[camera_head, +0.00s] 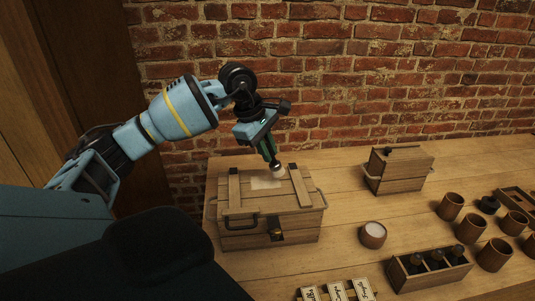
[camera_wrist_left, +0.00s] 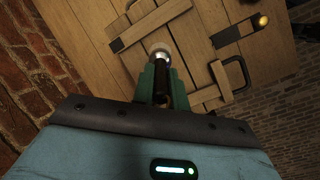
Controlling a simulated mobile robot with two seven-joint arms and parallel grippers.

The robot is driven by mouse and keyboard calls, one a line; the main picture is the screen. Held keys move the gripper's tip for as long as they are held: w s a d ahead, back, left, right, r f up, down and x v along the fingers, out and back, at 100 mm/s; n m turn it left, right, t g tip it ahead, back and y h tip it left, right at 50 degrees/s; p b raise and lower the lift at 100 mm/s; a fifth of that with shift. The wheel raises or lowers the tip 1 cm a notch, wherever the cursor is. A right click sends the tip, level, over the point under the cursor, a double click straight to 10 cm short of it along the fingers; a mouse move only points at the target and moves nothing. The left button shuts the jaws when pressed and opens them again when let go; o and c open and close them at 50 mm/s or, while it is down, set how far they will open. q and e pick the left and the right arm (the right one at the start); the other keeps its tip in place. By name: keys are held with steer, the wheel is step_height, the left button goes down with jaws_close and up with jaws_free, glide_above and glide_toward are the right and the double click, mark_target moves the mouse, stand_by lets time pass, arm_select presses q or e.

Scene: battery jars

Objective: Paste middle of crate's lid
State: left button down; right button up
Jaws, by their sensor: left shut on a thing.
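The wooden crate (camera_head: 272,232) stands on the table with its lid (camera_head: 258,199) shut, two battens across it and a metal latch in front. A pale patch (camera_head: 266,181) lies on the lid between the battens. My left gripper (camera_head: 271,155) is shut on a dark-handled brush (camera_head: 277,165) with a pale round head, pointing down at the patch's right end. In the left wrist view the brush head (camera_wrist_left: 160,50) is at the lid planks; whether it touches is hard to tell. A small bowl of white paste (camera_head: 374,231) stands right of the crate. My right gripper is not in view.
A smaller wooden box (camera_head: 401,172) stands at the back. Several brown cups (camera_head: 451,206) stand at the right. A bottle rack (camera_head: 432,272) and a tray of written labels (camera_head: 337,291) are at the front. The brick wall (camera_head: 330,75) is behind the table.

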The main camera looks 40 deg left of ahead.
arm_select(q)
steer(key=shift+w+r+p, duration=0.1)
steer(key=shift+r+p, duration=0.4)
steer(key=shift+r, duration=0.9)
